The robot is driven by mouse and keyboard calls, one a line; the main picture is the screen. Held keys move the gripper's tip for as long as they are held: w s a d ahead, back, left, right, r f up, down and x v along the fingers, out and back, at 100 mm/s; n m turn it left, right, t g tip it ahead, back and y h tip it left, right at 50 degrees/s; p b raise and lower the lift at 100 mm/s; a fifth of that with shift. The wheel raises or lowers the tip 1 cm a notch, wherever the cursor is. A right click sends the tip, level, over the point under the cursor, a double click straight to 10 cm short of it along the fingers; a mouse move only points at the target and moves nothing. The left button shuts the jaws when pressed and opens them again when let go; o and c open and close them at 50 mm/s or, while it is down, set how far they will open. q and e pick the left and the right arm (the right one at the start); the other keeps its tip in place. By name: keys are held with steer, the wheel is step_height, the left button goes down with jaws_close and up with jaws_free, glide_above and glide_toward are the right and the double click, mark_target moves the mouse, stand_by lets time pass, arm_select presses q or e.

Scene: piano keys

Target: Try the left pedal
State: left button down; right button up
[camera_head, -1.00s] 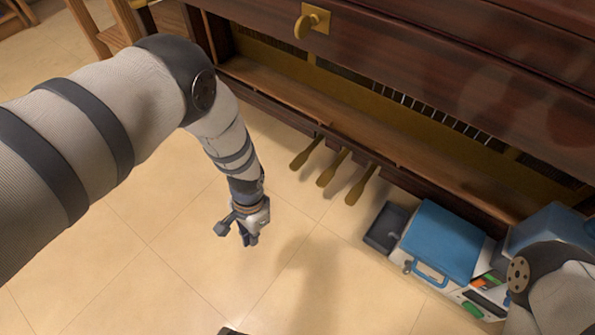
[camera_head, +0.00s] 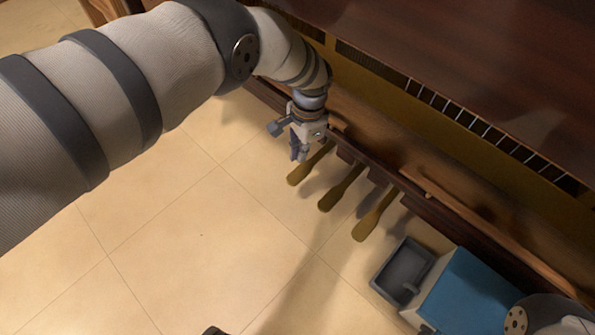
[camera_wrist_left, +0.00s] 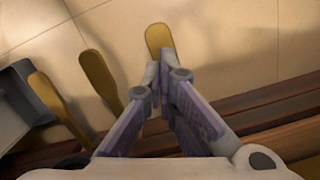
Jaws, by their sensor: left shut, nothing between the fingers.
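Three brass-coloured pedals stick out from the base of the piano. The left pedal (camera_head: 306,170) is the one nearest my left arm; the middle pedal (camera_head: 340,188) and right pedal (camera_head: 374,216) lie to its right. My left gripper (camera_head: 300,155) is shut and empty, pointing down at the left pedal's inner part. In the left wrist view, the fingertips (camera_wrist_left: 164,72) overlap the left pedal (camera_wrist_left: 159,39), whose rounded end shows beyond them. I cannot tell whether they touch it. The middle pedal (camera_wrist_left: 98,76) also shows there.
The piano's dark wooden lower edge (camera_head: 440,205) runs just behind the pedals. A grey tray (camera_head: 403,270) and a blue-topped box (camera_head: 470,290) stand to the right of the pedals. The tiled floor (camera_head: 200,240) in front is clear.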

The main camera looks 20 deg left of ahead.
mark_target(296, 176)
arm_select(q)
steer(key=f+b, duration=0.1)
steer(key=f, duration=0.1)
steer(key=f+b, duration=0.3)
steer(key=f, duration=0.2)
steer(key=shift+s+a, duration=0.25)
steer(key=shift+s, duration=0.05)
arm_select(e)
steer(key=f, duration=0.3)
steer(key=shift+w+a, duration=0.15)
steer(key=shift+a, duration=0.1)
arm_select(q)
steer(key=shift+s, duration=0.1)
arm_select(e)
steer(key=shift+r, duration=0.1)
